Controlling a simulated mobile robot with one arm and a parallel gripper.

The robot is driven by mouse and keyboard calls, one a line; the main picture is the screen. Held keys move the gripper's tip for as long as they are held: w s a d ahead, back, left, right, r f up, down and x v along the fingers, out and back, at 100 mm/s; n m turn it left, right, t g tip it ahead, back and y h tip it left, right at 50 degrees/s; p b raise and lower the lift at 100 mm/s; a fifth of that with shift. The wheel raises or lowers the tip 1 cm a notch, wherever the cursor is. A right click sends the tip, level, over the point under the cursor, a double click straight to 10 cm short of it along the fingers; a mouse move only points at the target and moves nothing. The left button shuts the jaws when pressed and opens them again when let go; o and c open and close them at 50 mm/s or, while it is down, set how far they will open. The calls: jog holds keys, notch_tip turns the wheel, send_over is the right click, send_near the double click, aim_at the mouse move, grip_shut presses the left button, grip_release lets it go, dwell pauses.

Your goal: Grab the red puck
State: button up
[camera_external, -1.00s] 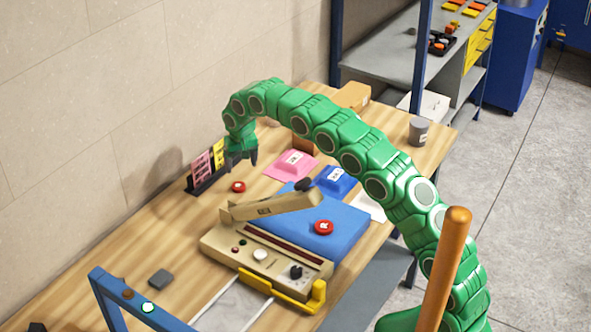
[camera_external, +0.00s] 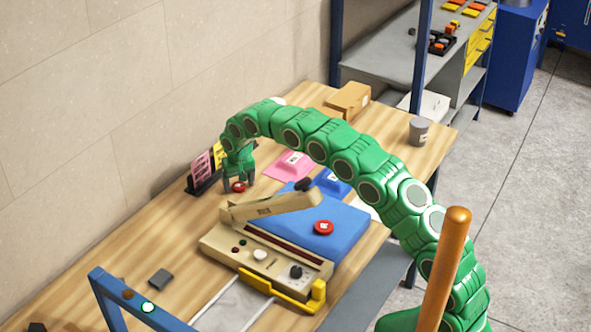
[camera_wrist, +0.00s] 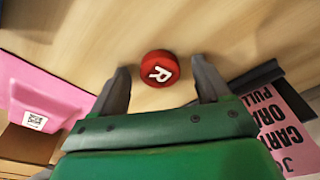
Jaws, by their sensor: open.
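A red puck with a white letter R (camera_wrist: 159,68) lies on the wooden table. In the wrist view it sits between and just beyond the tips of my gripper (camera_wrist: 160,82), which is open, with a finger on each side. In the external view the same puck (camera_external: 238,187) lies on the table near the card holder, with my gripper (camera_external: 238,182) pointing down over it. I cannot tell how far the tips are above the table.
A card holder (camera_external: 206,181) with pink and yellow cards stands close left of my gripper. The left table is mostly clear.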

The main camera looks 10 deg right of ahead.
jog(key=c, duration=1.1)
jog(key=shift+r, duration=0.1)
jog(key=shift+r, duration=0.1)
